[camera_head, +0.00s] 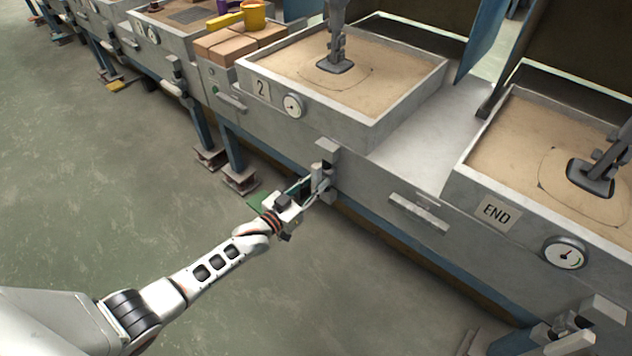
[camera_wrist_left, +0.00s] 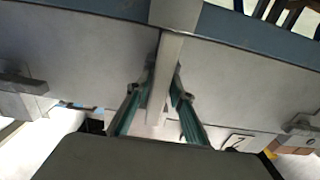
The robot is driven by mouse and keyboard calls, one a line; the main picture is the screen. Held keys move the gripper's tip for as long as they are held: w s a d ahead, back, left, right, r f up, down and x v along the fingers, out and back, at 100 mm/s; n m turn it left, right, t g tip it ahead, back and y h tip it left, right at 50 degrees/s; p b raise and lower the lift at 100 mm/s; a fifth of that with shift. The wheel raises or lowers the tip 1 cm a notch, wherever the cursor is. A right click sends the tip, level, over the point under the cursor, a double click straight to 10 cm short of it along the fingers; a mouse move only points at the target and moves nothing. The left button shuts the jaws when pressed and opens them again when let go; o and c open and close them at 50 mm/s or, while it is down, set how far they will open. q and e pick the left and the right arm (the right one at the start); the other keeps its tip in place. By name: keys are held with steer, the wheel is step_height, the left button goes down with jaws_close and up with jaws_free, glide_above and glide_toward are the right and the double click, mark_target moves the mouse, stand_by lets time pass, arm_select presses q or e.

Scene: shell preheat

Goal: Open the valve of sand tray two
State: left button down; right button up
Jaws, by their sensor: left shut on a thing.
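Sand tray two (camera_head: 375,130) is a grey, sand-filled box with a "2" label (camera_head: 261,88) on its front. Its valve (camera_head: 328,150) is a grey fitting with a handle low on the front face, below the tray. My left gripper (camera_head: 318,184) is at this valve, its fingers closed around the handle. In the left wrist view, the grey handle bar (camera_wrist_left: 164,72) runs between the two fingers of my left gripper (camera_wrist_left: 163,88). The fingers hide part of the handle in the head view. My right gripper is not in view.
A round gauge (camera_head: 293,105) sits beside the "2" label. A tray marked END (camera_head: 497,211), with its own gauge (camera_head: 565,253), is at the right. A grey bar handle (camera_head: 418,212) juts out between them. Brown boxes (camera_head: 240,42) stand left of tray two. The green floor (camera_head: 100,190) is open.

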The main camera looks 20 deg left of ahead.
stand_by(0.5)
arm_select(q)
steer(key=c, duration=1.9)
jaws_free()
steer(key=shift+s, duration=0.1)
steer(key=v, duration=1.2)
